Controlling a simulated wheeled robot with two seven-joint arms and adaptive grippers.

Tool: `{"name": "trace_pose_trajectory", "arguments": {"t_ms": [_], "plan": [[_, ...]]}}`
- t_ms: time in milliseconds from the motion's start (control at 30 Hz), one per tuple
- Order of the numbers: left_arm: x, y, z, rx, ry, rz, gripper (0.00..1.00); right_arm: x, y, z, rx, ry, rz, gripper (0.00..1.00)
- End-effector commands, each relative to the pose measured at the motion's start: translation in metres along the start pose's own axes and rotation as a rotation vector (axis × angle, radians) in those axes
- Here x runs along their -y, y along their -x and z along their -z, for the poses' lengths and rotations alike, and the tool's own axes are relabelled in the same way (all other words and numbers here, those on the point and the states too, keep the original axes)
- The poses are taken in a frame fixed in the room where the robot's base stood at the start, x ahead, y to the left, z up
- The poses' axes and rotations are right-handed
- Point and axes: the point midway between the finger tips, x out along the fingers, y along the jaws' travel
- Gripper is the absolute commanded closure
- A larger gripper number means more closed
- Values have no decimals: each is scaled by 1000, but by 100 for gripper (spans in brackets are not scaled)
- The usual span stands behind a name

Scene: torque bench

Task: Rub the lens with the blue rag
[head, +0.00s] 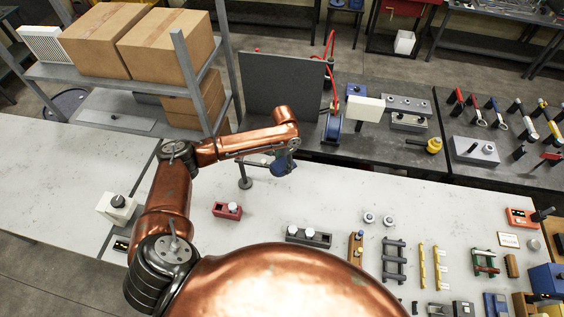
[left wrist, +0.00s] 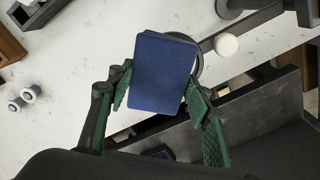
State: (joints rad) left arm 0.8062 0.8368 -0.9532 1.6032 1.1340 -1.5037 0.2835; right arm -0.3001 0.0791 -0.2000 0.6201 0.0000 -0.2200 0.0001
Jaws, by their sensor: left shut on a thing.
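My left gripper (head: 284,164) is shut on the blue rag (left wrist: 164,74), a flat dark-blue pad between its green-lined fingers. The rag also shows as a blue patch in the head view (head: 280,168). In the left wrist view, part of a dark ring, apparently the lens rim (left wrist: 199,62), shows past the rag's right edge. The rag hides the rest of the ring, and I cannot tell whether they touch. A stand (head: 244,176) with a dark round base is just left of the gripper in the head view. My right gripper is not in view.
A dark upright panel (head: 287,95) stands behind the arm. A red block with a white knob (head: 228,210) and a dark block with knobs (head: 308,237) sit on the pale bench. Tools and parts crowd the right. The bench's left end is mostly clear.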

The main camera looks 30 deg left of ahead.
Motion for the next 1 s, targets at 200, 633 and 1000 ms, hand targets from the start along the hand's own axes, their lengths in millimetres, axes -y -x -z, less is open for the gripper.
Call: {"name": "trace_pose_trajectory", "arguments": {"t_ms": [200, 633, 1000], "plan": [[1, 16, -1, -2, 1, -1, 80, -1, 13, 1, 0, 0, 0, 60], [0, 54, 0, -2, 0, -1, 80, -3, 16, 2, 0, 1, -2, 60], [0, 60, 0, -1, 0, -2, 80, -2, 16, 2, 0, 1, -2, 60]]}}
